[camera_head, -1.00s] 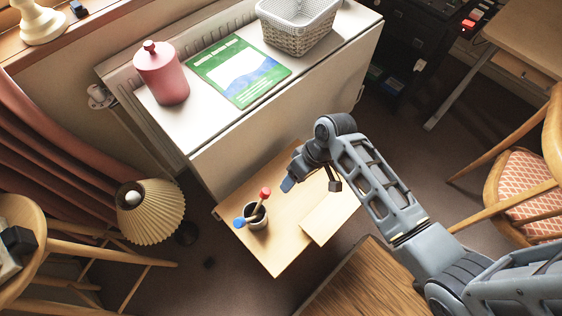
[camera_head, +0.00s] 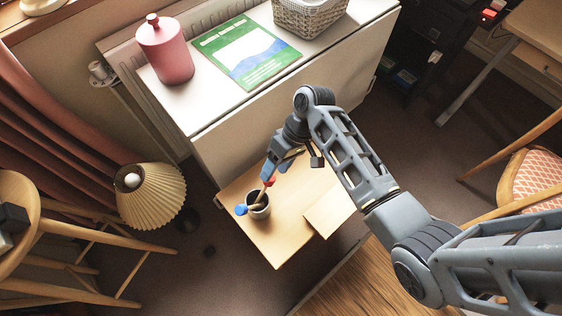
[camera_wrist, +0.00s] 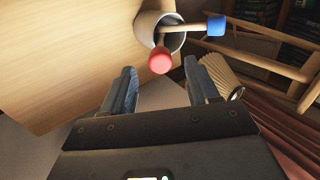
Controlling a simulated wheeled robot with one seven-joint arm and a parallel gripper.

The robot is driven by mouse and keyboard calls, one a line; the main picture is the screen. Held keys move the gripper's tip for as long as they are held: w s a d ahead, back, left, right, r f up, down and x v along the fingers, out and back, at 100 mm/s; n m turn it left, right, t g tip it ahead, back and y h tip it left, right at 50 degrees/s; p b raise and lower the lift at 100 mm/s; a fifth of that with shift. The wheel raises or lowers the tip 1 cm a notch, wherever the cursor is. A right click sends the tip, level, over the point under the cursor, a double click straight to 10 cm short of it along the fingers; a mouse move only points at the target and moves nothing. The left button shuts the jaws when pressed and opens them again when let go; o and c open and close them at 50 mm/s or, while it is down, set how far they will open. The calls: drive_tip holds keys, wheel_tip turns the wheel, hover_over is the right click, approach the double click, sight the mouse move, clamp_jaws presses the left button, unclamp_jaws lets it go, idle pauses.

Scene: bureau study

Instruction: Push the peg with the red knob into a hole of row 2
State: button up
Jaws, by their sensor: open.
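The peg with the red knob (camera_head: 270,182) leans in a dark-mouthed cup (camera_head: 259,205) on a low light-wood table. A peg with a blue knob (camera_head: 241,210) leans out of the same cup to the left. In the wrist view, the red knob (camera_wrist: 160,60) lies ahead of and between the fingertips, and the blue knob (camera_wrist: 216,25) is to its right. The cup (camera_wrist: 158,31) is beyond. My gripper (camera_wrist: 164,82) is open and empty, with its fingers (camera_head: 268,172) close to the red knob. I cannot identify a board with rows of holes.
The low table (camera_head: 275,250) has a pale flat piece (camera_head: 328,212) to the right of the cup. A white cabinet (camera_head: 290,95) stands behind it, bearing a pink canister (camera_head: 165,52), a green book (camera_head: 247,50) and a basket (camera_head: 308,15). A pleated lamp (camera_head: 152,195) stands to the left.

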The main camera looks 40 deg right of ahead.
drive_tip(key=shift+b+x, duration=0.75)
drive_tip(key=shift+x, duration=1.85)
clamp_jaws()
drive_tip(key=shift+r, duration=0.1)
drive_tip(key=p+v, duration=0.9)
drive_tip(key=v, duration=0.2)
